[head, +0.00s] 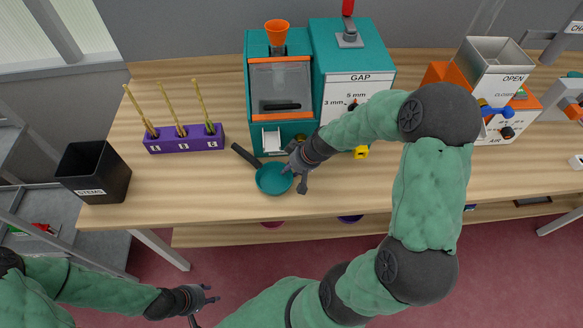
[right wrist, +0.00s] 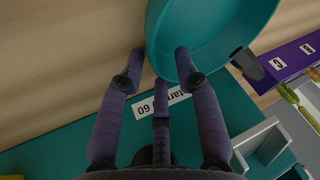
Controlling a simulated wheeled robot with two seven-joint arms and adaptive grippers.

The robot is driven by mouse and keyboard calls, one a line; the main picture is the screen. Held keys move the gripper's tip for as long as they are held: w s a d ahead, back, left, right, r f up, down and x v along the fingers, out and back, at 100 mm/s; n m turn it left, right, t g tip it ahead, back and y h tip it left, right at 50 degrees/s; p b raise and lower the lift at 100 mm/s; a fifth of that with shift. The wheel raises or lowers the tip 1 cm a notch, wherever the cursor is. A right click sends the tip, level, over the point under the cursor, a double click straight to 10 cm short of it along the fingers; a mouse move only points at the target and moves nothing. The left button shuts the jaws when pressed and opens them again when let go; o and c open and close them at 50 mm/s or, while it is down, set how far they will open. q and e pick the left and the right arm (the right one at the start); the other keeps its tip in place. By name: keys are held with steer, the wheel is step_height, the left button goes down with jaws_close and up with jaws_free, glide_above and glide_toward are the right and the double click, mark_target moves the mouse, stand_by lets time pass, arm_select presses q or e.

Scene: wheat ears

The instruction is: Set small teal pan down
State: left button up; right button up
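The small teal pan (head: 273,181) is near the table's front edge, level, with its black handle pointing up-left. It looks to be on the wood, though a small gap beneath could not be seen. My right gripper (head: 294,176) is at the pan's right rim. In the right wrist view, the fingers (right wrist: 160,54) stand apart on either side of the rim of the pan (right wrist: 215,35), one over the inside and one outside. My left gripper (head: 213,294) is empty, low at the left in front of the table, with its fingers apart.
A teal machine marked GAP (head: 355,62) stands behind the pan. A purple rack (head: 184,138) with wheat stems and a black STEMS bin (head: 93,172) are to the left. An orange machine (head: 515,118) is at the right. Bare wood lies left of the pan.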

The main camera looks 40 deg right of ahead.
steer(key=shift+r+p, duration=0.3)
steer(key=p+v, duration=0.2)
steer(key=v, duration=0.9)
steer(key=shift+s+r, duration=0.2)
steer(key=shift+r, duration=0.1)
